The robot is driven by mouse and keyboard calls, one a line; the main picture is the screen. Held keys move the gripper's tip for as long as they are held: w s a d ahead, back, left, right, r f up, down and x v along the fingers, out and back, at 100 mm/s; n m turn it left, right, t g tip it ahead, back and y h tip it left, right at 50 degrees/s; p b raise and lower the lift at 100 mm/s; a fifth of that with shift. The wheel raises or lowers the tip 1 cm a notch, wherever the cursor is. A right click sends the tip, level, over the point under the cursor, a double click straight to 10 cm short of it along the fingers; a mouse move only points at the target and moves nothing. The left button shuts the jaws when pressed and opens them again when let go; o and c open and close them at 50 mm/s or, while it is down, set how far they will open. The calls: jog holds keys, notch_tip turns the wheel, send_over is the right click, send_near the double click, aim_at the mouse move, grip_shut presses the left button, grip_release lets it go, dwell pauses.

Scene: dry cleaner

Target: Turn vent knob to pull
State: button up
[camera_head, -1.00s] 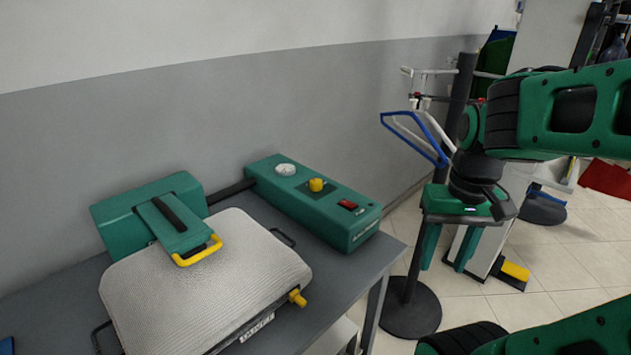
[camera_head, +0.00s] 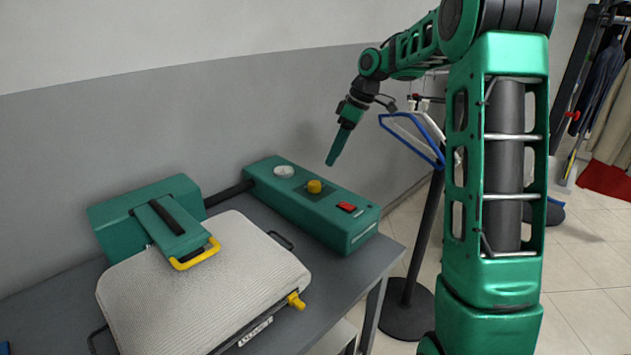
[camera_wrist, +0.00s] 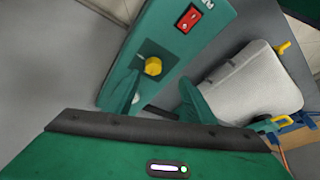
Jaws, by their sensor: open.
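A yellow knob (camera_head: 314,187) sits on a dark square plate on top of the green control box (camera_head: 290,212). In the wrist view the yellow knob (camera_wrist: 153,66) lies just beyond the fingertips, between the two fingers' lines. I cannot read any label or setting on it. A second yellow knob (camera_head: 296,301) sticks out of the press's front right corner. My gripper (camera_head: 332,161) points down, above and to the right of the box knob in the head view, apart from it. In the wrist view my gripper (camera_wrist: 160,82) is open with nothing between its fingers.
The box also carries a white round gauge (camera_head: 284,171) and a red switch (camera_head: 346,207). The press (camera_head: 205,280) with its yellow handle (camera_head: 196,254) stands to the left on the grey table (camera_head: 372,264). A hanger stand (camera_head: 424,235) stands to the right. The grey wall is behind.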

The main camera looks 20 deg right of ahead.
aim_at(315, 183)
jog(key=shift+n+y, duration=0.3)
jog(key=shift+n, duration=0.4)
jog(key=x, duration=0.4)
jog(key=w+x, duration=0.1)
jog(key=x, duration=0.3)
jog(key=w+x, duration=0.1)
jog(key=x, duration=0.2)
jog(key=shift+w+a+f, duration=0.1)
jog(key=shift+w+f, duration=0.05)
jog(key=shift+w, duration=0.1)
jog(key=shift+c, duration=0.6)
jog(key=c, duration=0.9)
